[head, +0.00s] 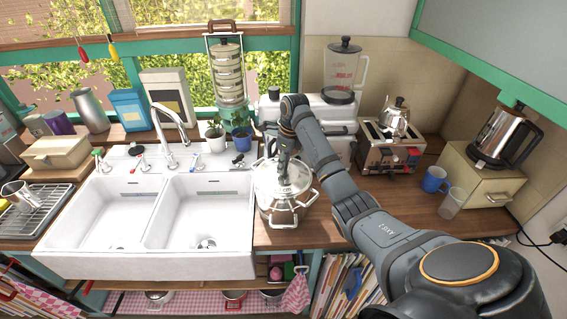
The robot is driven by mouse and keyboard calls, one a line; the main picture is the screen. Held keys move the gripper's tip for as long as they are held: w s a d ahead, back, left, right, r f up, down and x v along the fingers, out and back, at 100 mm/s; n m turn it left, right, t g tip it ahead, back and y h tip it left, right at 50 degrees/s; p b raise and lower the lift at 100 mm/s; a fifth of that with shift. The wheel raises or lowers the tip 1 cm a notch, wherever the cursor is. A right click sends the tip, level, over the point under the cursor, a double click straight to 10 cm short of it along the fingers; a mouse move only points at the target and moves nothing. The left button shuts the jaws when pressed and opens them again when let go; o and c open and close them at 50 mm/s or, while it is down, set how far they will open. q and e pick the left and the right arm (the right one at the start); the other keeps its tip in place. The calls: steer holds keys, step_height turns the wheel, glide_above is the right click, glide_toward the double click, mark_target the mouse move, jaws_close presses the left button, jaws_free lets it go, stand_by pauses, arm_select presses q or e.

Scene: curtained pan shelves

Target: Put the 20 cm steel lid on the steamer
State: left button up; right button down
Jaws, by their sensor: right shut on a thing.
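The steamer (282,214), a shiny steel pot with side handles, stands on the wooden counter just right of the sink. The round steel lid (268,189) is over the steamer's top, roughly level. My right gripper (284,172) points down from above and is shut on the lid near its middle. The gripper covers the knob and part of the lid. I cannot tell whether the lid's rim touches the steamer all the way round. My left gripper is out of view.
The white double sink (150,262) lies left of the steamer. Potted plants (241,138) and a white appliance stand behind it. A toaster (388,155), a blue mug (434,179) and a clear cup (452,203) are to the right. Some counter right of the steamer is clear.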

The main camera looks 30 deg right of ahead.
steer(key=c, duration=1)
jaws_free()
